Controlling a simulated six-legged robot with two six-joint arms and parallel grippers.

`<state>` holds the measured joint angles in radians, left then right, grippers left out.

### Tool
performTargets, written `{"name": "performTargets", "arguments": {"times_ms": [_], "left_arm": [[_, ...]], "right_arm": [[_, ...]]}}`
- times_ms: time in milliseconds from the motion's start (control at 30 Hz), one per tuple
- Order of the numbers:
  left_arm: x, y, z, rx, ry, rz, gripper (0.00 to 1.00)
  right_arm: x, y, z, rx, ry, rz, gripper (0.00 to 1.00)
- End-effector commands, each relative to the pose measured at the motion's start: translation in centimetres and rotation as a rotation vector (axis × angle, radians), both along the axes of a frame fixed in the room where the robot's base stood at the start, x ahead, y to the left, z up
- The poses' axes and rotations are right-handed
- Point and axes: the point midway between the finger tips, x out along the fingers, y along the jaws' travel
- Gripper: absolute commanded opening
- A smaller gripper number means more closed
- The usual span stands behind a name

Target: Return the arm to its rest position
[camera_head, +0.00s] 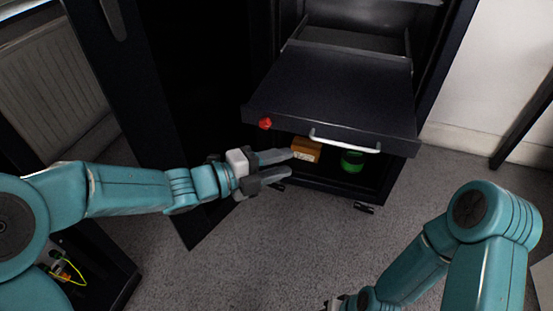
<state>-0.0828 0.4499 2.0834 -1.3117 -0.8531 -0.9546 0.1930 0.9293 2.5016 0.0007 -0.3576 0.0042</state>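My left arm (130,190) is teal and reaches in from the left, stretched out toward the dark cabinet. Its gripper (290,163) has two grey fingers apart with a gap between them. I see nothing between the fingers. The fingertips appear just in front of the cabinet's lower opening, close to an orange-brown box (306,150) in the picture. My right arm (490,225) is bent at the lower right. Only a small part of its gripper shows at the bottom edge, and its fingers are cut off.
An open dark door (150,110) stands left. Grey carpet (270,240) lies clear in front.

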Motion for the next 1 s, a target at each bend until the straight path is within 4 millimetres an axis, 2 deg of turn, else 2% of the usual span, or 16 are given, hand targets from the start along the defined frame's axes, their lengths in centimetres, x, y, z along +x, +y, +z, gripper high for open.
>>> {"name": "performTargets", "arguments": {"times_ms": [133, 567, 667, 767, 867, 900, 967, 1000], "left_arm": [[-0.3, 0.5, 0.0, 0.000, 0.001, 0.000, 0.37], [-0.3, 0.5, 0.0, 0.000, 0.001, 0.000, 0.37], [0.1, 1.3, -1.1, 0.001, 0.025, 0.016, 0.37], [-0.1, 2.1, -5.7, -0.001, 0.138, 0.039, 0.37], [-0.8, 3.7, -13.1, -0.059, 0.416, 0.187, 0.37], [-1.4, 4.6, -16.3, -0.092, 0.570, 0.280, 0.37], [-3.0, 6.0, -21.0, -0.144, 0.810, 0.432, 0.37], [-4.3, 6.8, -23.7, -0.178, 0.966, 0.537, 0.37]], "right_arm": [[-0.1, 0.0, 0.1, 0.000, 0.000, 0.002, 0.43], [0.0, 0.0, 0.1, 0.000, 0.001, 0.001, 0.43], [0.0, 0.0, 0.1, 0.000, 0.001, 0.001, 0.43], [0.0, 0.0, 0.1, 0.000, 0.001, 0.001, 0.43], [0.0, 0.0, 0.1, 0.000, 0.001, 0.001, 0.43], [0.0, 0.0, 0.1, 0.000, 0.001, 0.001, 0.43], [0.0, 0.0, 0.1, 0.000, 0.001, 0.001, 0.43], [0.0, 0.0, 0.1, 0.000, 0.001, 0.001, 0.43]]}}
